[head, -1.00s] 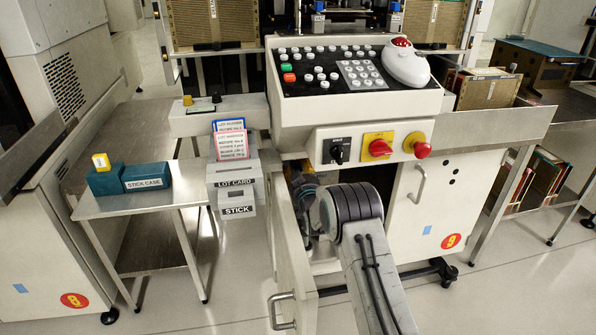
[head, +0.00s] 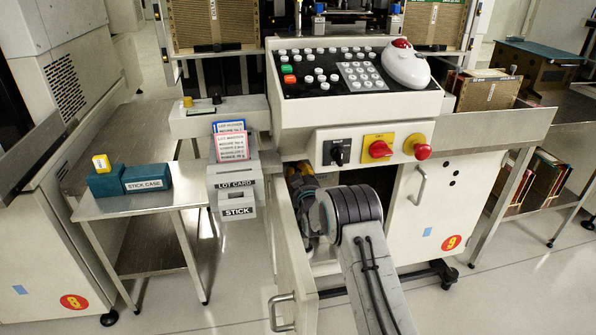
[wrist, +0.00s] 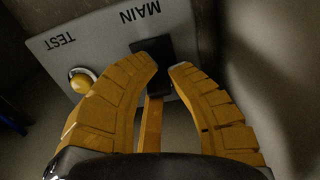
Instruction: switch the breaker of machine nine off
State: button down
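In the wrist view a light grey panel (wrist: 100,45) shows upside down, lettered MAIN and TEST. The black breaker (wrist: 150,49) sits under the word MAIN, with its lower part between the fingers. A round yellow button (wrist: 82,82) is by TEST. My gripper (wrist: 166,68) has yellow fingers standing apart, their tips close in front of the breaker. Whether either tip touches it I cannot tell. In the head view machine nine (head: 405,215) has its lower cabinet door (head: 293,265) open. My arm reaches into that opening, and the breaker is hidden there.
The open door with its handle stands left of my arm. Above are a black rotary switch (head: 340,151), a red knob on yellow (head: 379,148) and a red stop button (head: 421,150). A steel side table (head: 140,205) with a stick case (head: 147,179) is at the left.

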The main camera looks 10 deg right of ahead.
jog(key=shift+d+r, duration=0.1)
jog(key=t, duration=0.2)
jog(key=shift+f+t, duration=0.3)
jog(key=shift+f, duration=0.1)
jog(key=shift+d+t, duration=0.1)
jog(key=shift+t, duration=0.9)
jog(key=c, duration=1.5)
grip_release()
jog(key=shift+d, duration=0.15)
jog(key=o, duration=0.4)
jog(key=shift+f, duration=0.1)
jog(key=shift+s+a+f, duration=0.1)
jog(key=shift+a, duration=0.1)
